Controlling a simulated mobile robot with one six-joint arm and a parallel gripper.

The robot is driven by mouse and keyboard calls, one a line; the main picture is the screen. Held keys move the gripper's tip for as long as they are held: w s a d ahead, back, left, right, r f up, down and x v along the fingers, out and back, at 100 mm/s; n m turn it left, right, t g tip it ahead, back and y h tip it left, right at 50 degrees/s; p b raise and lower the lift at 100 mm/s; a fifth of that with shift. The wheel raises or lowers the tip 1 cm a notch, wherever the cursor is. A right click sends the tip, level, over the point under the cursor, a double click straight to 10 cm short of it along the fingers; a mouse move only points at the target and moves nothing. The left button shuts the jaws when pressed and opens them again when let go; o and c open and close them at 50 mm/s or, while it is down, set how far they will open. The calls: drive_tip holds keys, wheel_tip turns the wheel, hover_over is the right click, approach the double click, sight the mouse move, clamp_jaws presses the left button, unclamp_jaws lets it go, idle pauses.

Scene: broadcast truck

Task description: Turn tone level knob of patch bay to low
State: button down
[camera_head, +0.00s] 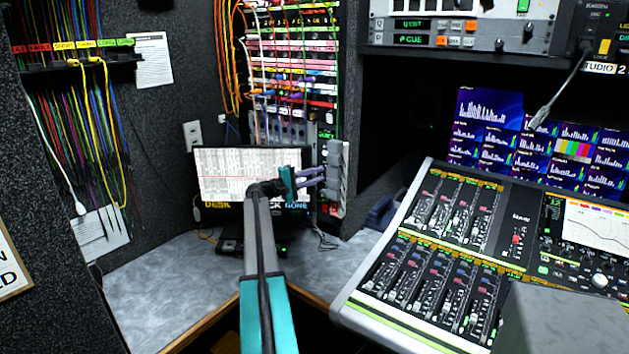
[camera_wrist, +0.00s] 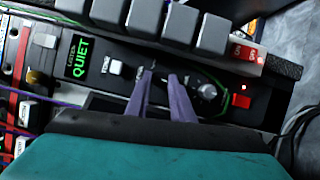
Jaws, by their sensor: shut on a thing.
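The patch bay panel (camera_wrist: 130,48) fills the upper part of the wrist view, with a green QUIET display (camera_wrist: 79,56). My gripper (camera_wrist: 160,78) reaches up to this panel, its two purple fingers a small gap apart. It is shut on a dark knob on the panel, most likely the tone level knob; the knob is mostly hidden and its pointer cannot be read. A silver knob (camera_wrist: 207,91) shows just right of the fingers, outside them. In the head view my gripper (camera_head: 322,176) meets the panel beside the monitor.
A row of grey blocks (camera_wrist: 184,22) projects from the panel close above the fingers. A white button (camera_wrist: 115,67) and a red button (camera_wrist: 240,101) flank them. The monitor (camera_head: 225,172) stands left of my gripper, and the mixing console (camera_head: 408,240) lies right.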

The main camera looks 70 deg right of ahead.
drive_tip(key=shift+w+d+n+h, duration=0.1)
drive_tip(key=shift+n+h, duration=0.3)
drive_tip(key=shift+n, duration=0.5)
drive_tip(key=shift+r, duration=0.15)
drive_tip(key=c, duration=1.5)
unclamp_jaws()
drive_tip(key=shift+c, duration=0.2)
drive_tip(key=shift+f, duration=0.2)
drive_tip(key=b+v, duration=0.2)
drive_tip(key=v, duration=1.1)
drive_tip(key=shift+w+a, duration=0.3)
